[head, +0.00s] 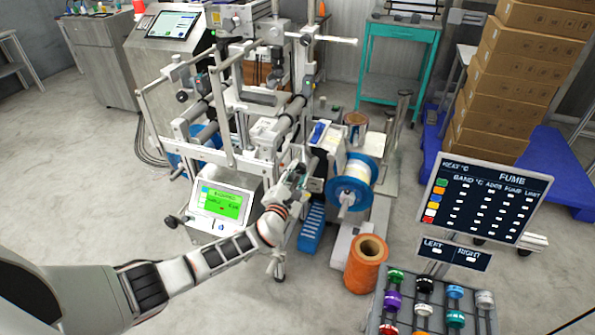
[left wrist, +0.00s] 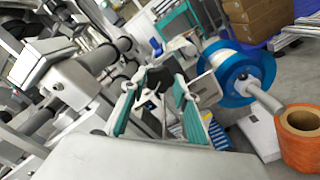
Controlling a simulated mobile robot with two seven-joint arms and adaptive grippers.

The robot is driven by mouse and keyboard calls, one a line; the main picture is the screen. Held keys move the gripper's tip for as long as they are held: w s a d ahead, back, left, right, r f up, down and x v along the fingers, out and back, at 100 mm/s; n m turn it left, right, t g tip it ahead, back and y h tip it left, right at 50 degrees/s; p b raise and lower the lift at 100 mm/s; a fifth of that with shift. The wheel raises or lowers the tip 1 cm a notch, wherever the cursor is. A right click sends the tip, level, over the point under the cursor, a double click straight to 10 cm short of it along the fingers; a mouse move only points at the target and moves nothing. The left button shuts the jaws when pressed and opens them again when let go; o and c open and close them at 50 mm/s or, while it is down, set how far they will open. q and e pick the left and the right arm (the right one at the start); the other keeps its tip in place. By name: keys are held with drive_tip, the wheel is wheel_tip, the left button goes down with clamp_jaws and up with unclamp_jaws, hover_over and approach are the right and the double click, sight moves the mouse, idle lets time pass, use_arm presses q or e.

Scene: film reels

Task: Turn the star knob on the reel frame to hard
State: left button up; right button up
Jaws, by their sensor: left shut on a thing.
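The reel frame (head: 236,140) is a grey metal machine with rollers in the middle of the head view. My left gripper (head: 297,177) reaches its right side, beside a white spool with blue flanges (head: 350,187). In the left wrist view, the teal-padded fingers of my left gripper (left wrist: 158,100) are closed on the dark star knob (left wrist: 157,79). The fingers hide part of the knob, and I cannot read its setting or any hard mark. My right gripper is in neither view.
An orange reel (head: 364,268) stands on the floor to the right. Nearby are a blue slotted tray (head: 312,228), a rack of coloured rolls (head: 404,305) and a dark board (head: 480,197). Stacked boxes (head: 512,75) stand behind.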

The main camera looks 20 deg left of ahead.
use_arm(q)
drive_tip(key=m+p, duration=0.1)
drive_tip(key=m, duration=0.3)
drive_tip(key=shift+r+p, duration=0.2)
drive_tip(key=shift+p, duration=0.1)
drive_tip(key=shift+m, duration=0.6)
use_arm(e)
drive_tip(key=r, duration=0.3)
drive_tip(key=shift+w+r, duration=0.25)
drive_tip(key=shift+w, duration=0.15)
use_arm(q)
drive_tip(key=shift+f+m+p, duration=0.1)
drive_tip(key=shift+m+p, duration=0.2)
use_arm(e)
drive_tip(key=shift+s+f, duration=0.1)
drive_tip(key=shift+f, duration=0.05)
use_arm(q)
drive_tip(key=o, duration=1.1)
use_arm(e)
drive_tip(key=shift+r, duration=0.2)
use_arm(q)
drive_tip(key=shift+f, duration=0.1)
